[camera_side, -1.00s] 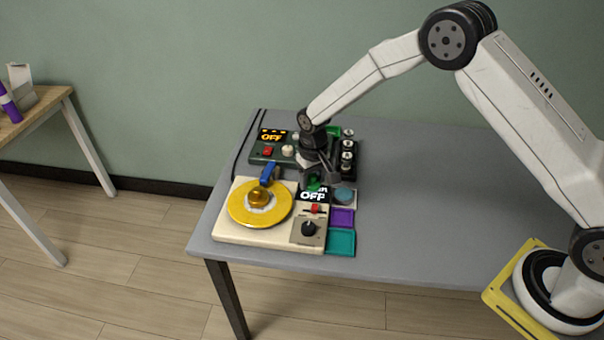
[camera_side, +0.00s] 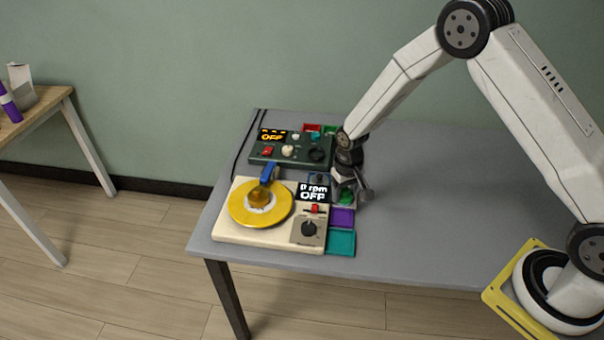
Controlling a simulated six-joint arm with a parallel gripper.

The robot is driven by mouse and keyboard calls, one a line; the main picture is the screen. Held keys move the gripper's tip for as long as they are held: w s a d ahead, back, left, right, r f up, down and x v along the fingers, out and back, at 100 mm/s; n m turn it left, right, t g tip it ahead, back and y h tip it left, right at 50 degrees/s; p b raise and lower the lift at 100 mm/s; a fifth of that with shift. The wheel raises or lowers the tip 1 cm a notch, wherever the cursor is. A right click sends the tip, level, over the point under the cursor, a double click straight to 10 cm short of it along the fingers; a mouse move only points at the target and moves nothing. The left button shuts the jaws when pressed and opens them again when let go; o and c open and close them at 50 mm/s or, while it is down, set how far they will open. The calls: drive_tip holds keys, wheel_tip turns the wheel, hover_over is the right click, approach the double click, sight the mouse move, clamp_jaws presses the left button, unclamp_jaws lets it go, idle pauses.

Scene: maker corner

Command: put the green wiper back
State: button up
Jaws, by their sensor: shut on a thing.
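My gripper (camera_side: 351,193) is shut on the green wiper (camera_side: 346,198), a small green piece low between the fingers. It is just right of the cream turntable unit (camera_side: 228,229), over the spot behind the purple tray (camera_side: 342,217). The fingers hide much of the wiper, and I cannot tell whether it touches what is below. A green tray (camera_side: 331,129) and a red tray (camera_side: 312,127) show at the back, behind the dark control box.
The yellow disc (camera_side: 240,213) carries an amber dome (camera_side: 259,197), with a blue part (camera_side: 269,173) above it. The dark control box (camera_side: 262,153) stands behind. A teal tray (camera_side: 341,243) is at the front. The grey table (camera_side: 440,215) is clear on the right.

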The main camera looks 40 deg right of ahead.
sight(341, 218)
drive_tip(key=shift+f, duration=2.95)
drive_tip(key=shift+f, duration=0.5)
drive_tip(key=o, duration=1.2)
drive_tip(key=shift+w+r, duration=0.15)
drive_tip(key=shift+r, duration=3.3)
drive_tip(key=shift+s+r, duration=0.15)
drive_tip(key=shift+s, duration=0.05)
